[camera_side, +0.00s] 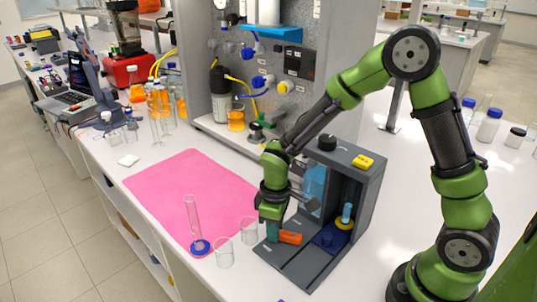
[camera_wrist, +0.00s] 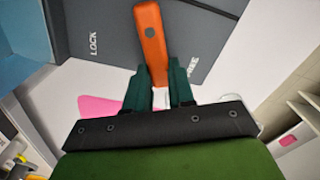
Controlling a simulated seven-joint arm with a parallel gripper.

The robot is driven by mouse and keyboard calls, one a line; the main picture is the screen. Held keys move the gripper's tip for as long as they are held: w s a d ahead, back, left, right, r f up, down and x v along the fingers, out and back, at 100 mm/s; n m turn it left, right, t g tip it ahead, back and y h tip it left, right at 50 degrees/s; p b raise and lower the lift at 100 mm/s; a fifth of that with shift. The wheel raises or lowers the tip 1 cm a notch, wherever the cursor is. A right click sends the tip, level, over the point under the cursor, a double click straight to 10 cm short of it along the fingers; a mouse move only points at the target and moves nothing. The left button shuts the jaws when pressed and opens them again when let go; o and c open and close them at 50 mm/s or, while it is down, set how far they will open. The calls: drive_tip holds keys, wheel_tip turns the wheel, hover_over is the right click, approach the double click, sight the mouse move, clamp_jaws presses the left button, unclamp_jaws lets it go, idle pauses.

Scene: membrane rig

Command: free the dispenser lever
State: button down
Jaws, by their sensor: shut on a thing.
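The orange dispenser lever (camera_side: 290,237) is low at the front of the dark grey rig (camera_side: 345,178). The wrist view shows the word LOCK on the grey plate (camera_wrist: 120,20) left of the lever and a partly hidden word ending in "EE" to the right. The lever lies between the two words. Its gripped end is partly hidden by the fingers.
A measuring cylinder on a blue foot (camera_side: 196,225) and two glass beakers (camera_side: 223,252) stand left of my gripper. Inside the rig are a blue block (camera_side: 328,238) and a small blue-topped vial (camera_side: 346,213).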

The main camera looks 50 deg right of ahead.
drive_tip(key=shift+s+a+n, duration=0.1)
drive_tip(key=shift+a+n, duration=0.1)
drive_tip(key=shift+n, duration=0.3)
drive_tip(key=c, duration=1)
unclamp_jaws()
drive_tip(key=shift+o, duration=0.2)
wheel_tip(320, 180, up, 17)
drive_tip(key=s+d+r+m+t+y, duration=0.1)
drive_tip(key=s+d+r+m+t, duration=0.1)
drive_tip(key=s+m, duration=0.3)
drive_tip(key=s+d+r+m+t+y, duration=0.1)
drive_tip(key=s+d+r+m+t, duration=0.2)
drive_tip(key=s, duration=0.4)
drive_tip(key=shift+r+m+t, duration=0.55)
drive_tip(key=shift+m+t, duration=0.55)
